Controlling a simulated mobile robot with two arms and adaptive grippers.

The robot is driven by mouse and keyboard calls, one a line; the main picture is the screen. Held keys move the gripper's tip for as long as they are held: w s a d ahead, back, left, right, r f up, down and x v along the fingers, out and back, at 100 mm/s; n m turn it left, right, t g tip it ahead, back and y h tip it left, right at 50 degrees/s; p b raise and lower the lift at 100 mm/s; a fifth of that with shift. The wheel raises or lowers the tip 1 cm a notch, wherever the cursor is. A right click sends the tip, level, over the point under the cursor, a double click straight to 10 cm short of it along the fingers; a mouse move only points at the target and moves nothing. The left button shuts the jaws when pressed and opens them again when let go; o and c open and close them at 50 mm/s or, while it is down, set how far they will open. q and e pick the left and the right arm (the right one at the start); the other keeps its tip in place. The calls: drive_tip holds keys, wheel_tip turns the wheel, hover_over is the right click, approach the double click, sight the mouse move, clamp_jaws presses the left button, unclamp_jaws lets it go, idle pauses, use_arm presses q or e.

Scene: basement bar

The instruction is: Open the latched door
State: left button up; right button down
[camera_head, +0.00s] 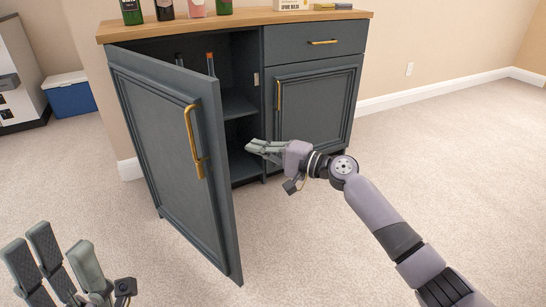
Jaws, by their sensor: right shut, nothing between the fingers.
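The left cabinet door (165,150) is dark blue-grey and stands swung partly outward, with a gap between its free edge and the cabinet (300,52). A brass handle (192,138) with a small latch piece at its lower end is on the door's front near the free edge. My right gripper (252,147) is shut and empty, in front of the cabinet opening, to the right of the door's free edge and apart from it. My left gripper (68,252) is at the bottom left, open and empty, with its fingers pointing up, away from the door.
The right cabinet door (312,105) and the drawer (315,42) above it are shut. Inside the opening are a shelf (237,104) and bottle-like objects. Several bottles stand on the wooden top (270,17). A blue cooler (72,97) is at the left. Carpet is clear in front.

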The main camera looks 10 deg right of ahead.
drive_tip(key=shift+s+a, duration=0.2)
drive_tip(key=shift+a, duration=0.65)
drive_tip(key=shift+s+a, duration=0.15)
drive_tip(key=shift+a, duration=0.7)
drive_tip(key=shift+s+a, duration=0.2)
drive_tip(key=shift+a, duration=0.65)
